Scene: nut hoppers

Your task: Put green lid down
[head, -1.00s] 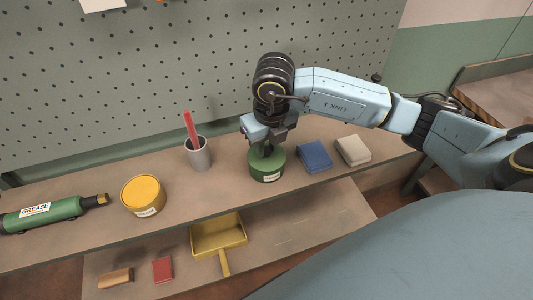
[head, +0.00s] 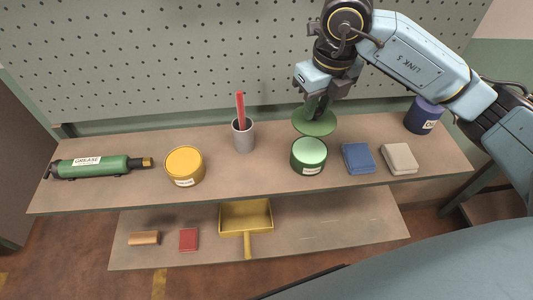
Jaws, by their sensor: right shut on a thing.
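The green lid (head: 313,125) is a flat green disc in my right gripper (head: 317,108), which is shut on it from above. The lid is behind the green hopper (head: 309,158), toward the pegboard; I cannot tell if it touches the shelf. The green hopper is a round tub with a white label, and its pale green inside or top shows, uncovered. My left gripper is not in view.
On the upper shelf (head: 230,180) are a grease tube (head: 90,167), a yellow tub (head: 184,164), a grey cup (head: 243,138) with a red stick, a blue block (head: 358,158), a beige block (head: 399,158) and a dark blue tub (head: 423,117). A yellow dustpan (head: 246,217) lies below.

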